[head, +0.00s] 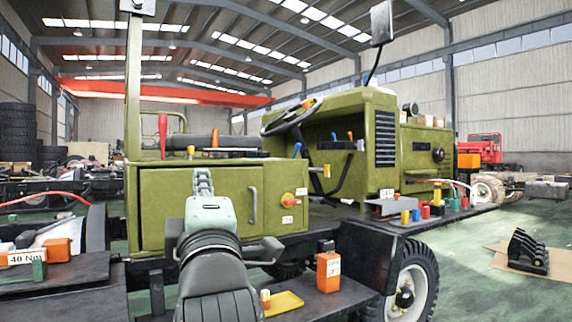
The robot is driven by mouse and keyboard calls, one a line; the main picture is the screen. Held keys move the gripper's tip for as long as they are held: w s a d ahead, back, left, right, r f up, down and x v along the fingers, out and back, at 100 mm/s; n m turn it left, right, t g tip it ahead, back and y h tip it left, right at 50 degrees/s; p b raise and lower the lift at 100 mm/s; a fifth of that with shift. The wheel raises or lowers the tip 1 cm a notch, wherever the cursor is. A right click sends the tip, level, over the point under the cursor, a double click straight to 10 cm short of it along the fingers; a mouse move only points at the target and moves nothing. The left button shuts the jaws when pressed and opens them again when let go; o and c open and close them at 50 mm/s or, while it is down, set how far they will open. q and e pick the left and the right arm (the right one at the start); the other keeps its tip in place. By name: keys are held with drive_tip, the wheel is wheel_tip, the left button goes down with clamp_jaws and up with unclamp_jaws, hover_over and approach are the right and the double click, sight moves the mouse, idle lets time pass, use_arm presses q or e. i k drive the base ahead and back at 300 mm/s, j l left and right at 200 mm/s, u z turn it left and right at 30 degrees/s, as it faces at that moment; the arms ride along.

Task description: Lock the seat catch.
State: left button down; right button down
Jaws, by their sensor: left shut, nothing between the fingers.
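My left gripper (203,182) is in the lower middle of the head view, in front of the green cabinet side of the vehicle (160,205). Its fingers are together and hold nothing. A dark seat (236,153) shows above the cabinet, beyond my gripper. Small coloured handles stand near it: an orange one (214,138) and a yellow one (191,151). I cannot tell which part is the seat catch, or whether it is locked. My right gripper is not in view.
A red-and-yellow knob (287,197) and a grey door handle (253,205) are on the vehicle side, right of my gripper. An orange box (328,271) and a yellow tray (284,302) are lower down. A red lever (163,135) stands at the left.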

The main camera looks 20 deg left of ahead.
sight(298, 147)
drive_tip(key=i+l, duration=0.1)
drive_tip(key=i, duration=0.6)
drive_tip(key=i+l, duration=0.1)
drive_tip(key=i, duration=0.55)
drive_tip(key=i+l, duration=0.1)
drive_tip(key=i, duration=0.6)
drive_tip(key=j+u, duration=0.05)
